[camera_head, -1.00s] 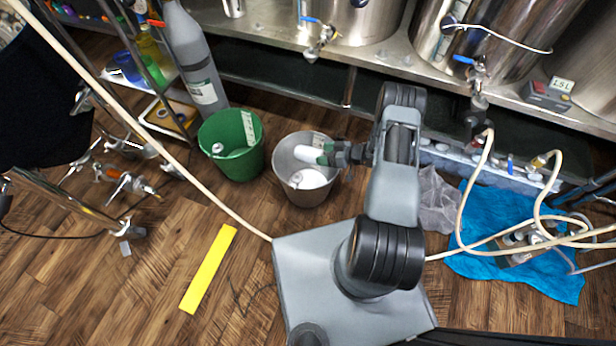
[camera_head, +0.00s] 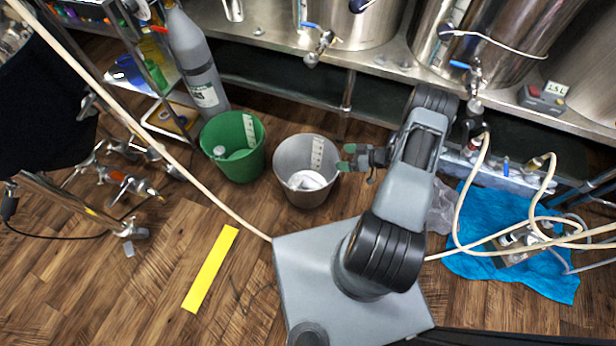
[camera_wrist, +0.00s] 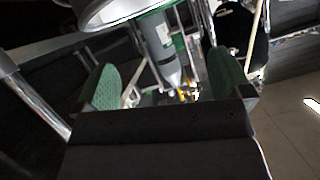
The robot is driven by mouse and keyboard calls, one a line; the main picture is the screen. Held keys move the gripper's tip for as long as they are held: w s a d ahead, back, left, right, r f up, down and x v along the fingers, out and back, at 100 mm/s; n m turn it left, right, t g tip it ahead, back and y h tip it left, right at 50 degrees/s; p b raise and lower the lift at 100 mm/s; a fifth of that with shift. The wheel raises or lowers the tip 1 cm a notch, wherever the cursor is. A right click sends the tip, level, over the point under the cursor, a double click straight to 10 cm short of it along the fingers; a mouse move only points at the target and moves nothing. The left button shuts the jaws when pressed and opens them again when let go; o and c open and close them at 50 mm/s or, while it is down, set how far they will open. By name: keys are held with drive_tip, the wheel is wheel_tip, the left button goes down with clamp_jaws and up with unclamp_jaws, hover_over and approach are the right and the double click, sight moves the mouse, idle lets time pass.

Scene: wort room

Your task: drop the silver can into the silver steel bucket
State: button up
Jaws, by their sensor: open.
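The silver steel bucket (camera_head: 288,160) stands upright on the wooden floor in the head view. Pale, whitish shapes (camera_head: 307,181) show at its bottom; the silver can appears to be among them, but I cannot clearly make out its outline. My gripper (camera_head: 346,158) is just right of the bucket's rim, open, with green finger pads and nothing held. In the wrist view my gripper (camera_wrist: 162,80) also shows its two green pads spread apart, with no can between them.
A green bucket (camera_head: 236,163) with a pale object inside stands left of the steel one. A grey gas cylinder (camera_head: 197,62) is behind it. A yellow strip (camera_head: 211,268) lies on open floor. A blue cloth (camera_head: 520,240) and hoses lie right. A steel bench (camera_head: 270,32) spans the back.

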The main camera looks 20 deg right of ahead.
drive_tip(key=shift+p+v, duration=0.45)
drive_tip(key=shift+v, duration=2.2)
drive_tip(key=shift+w, duration=0.1)
